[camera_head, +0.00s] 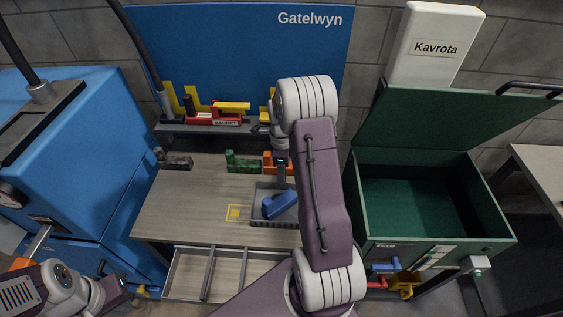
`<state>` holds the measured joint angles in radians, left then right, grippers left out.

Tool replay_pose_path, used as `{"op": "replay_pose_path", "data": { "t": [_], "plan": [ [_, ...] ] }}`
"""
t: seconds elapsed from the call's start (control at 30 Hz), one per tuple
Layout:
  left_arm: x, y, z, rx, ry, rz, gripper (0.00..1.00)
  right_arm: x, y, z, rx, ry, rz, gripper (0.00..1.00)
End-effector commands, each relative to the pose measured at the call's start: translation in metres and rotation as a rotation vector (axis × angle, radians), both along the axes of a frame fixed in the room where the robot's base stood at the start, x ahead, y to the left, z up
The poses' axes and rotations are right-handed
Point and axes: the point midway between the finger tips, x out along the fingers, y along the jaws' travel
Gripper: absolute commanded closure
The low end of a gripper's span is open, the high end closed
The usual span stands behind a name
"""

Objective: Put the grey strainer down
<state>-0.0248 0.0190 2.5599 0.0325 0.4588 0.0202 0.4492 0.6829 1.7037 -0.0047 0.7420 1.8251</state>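A dark grey part (174,161), which may be the grey strainer, lies at the bench's back left, apart from the gripper. A blue angled part (279,206) lies in the tray. My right gripper is not in view.
A green part (243,162) stands at the back. An open drawer (229,272) is in front. A blue machine (85,165) and an open green chest (440,232) flank the bench.

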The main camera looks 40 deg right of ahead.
Motion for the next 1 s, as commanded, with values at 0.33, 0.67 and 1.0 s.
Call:
{"op": "replay_pose_path", "data": {
  "t": [0.33, 0.67, 1.0],
  "plan": [
    [0.0, 0.0, -0.007, 0.0, 0.0, 0.0, 1.0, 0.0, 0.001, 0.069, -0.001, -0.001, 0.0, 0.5],
    [0.0, 0.0, -0.007, 0.0, 0.0, 0.0, 1.0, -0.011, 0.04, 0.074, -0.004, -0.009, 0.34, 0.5],
    [0.0, 0.0, -0.007, 0.0, 0.0, 0.0, 1.0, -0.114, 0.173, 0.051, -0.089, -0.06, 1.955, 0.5]
  ]
}}
